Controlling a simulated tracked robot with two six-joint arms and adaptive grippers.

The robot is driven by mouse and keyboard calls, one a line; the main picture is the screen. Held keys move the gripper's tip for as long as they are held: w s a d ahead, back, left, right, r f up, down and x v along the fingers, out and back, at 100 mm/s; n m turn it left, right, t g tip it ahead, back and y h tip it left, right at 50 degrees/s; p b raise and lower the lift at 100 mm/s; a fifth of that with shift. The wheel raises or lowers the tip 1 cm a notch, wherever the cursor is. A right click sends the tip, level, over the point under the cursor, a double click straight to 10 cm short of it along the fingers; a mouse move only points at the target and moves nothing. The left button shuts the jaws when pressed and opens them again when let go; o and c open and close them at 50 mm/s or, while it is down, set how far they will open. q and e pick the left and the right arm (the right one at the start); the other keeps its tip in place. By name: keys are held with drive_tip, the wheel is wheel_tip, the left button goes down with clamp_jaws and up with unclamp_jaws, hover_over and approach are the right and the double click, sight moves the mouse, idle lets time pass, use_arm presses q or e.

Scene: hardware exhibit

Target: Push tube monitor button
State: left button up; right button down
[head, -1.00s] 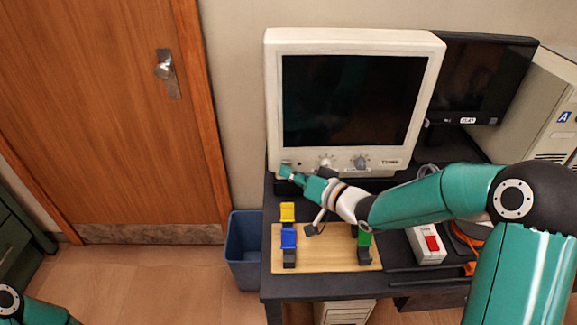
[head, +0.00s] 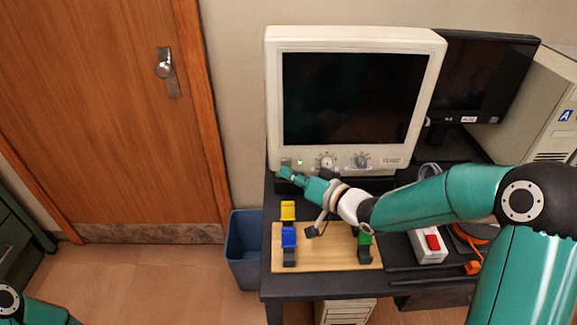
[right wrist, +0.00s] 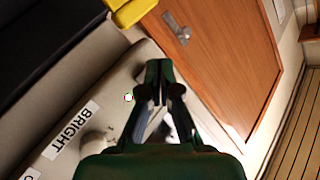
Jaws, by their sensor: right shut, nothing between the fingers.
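The tube monitor (head: 435,70) is a cream box with a dark screen, standing at the back of the desk. Its front strip has two round knobs and, at the left end, a small pale square button (head: 286,162). A tiny green light (head: 299,162) shows beside it; the right wrist view also shows a small greenish-white light (right wrist: 128,97). My right gripper (head: 283,173) is shut and empty, its tips at the lower left of the front strip, just below the button. I cannot tell whether they touch. In the right wrist view the closed fingers (right wrist: 160,75) hide the button. My left gripper is out of view.
A wooden board (head: 320,262) with yellow, blue and green blocks lies below my right forearm. A red-switch box (head: 428,246) and a flat black monitor (head: 480,80) are to the right. A blue bin (head: 243,250) stands left of the desk. A yellow object (right wrist: 128,10) tops the wrist view.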

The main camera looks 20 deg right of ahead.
drive_tip(key=shift+s, duration=0.15)
drive_tip(key=shift+s+a+b, duration=0.3)
drive_tip(key=shift+s+b, duration=0.15)
drive_tip(key=shift+s, duration=0.5)
drive_tip(key=shift+s+a+b, duration=0.25)
drive_tip(key=shift+s+b, duration=0.2)
drive_tip(key=shift+s, duration=0.5)
drive_tip(key=shift+s+a, duration=0.25)
drive_tip(key=shift+s, duration=0.6)
